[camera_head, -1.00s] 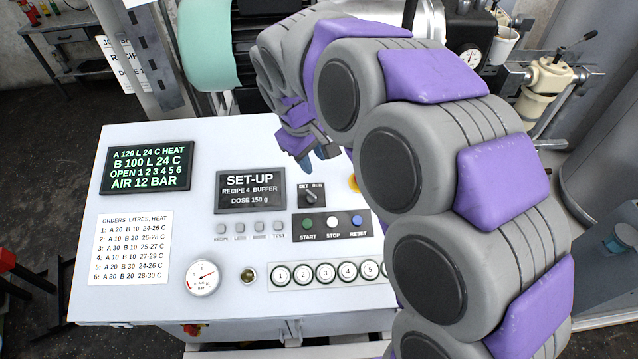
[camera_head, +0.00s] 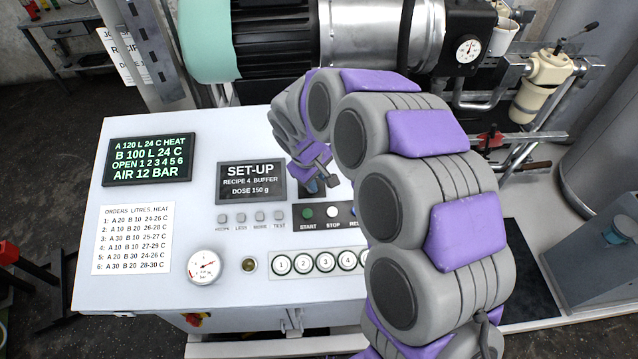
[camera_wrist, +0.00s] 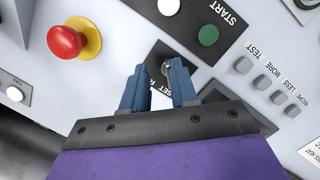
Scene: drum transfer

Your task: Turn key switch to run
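The key switch (camera_wrist: 168,66) is a small metal key on a dark plate marked SET and RUN. In the wrist view it sits just beyond and between my fingertips. My gripper (camera_wrist: 160,84) has two blue fingers spread apart, with a gap between them. In the head view my gripper (camera_head: 318,184) is over the panel, just right of the SET-UP screen (camera_head: 251,183), and hides the key switch. I cannot tell from these frames which mark the key points to.
The START button (camera_head: 307,213) and the white STOP button (camera_head: 333,212) lie close below. A red emergency knob (camera_wrist: 67,42) on a yellow base is near my fingers. A row of numbered buttons (camera_head: 303,263) and a gauge (camera_head: 204,266) sit lower on the panel.

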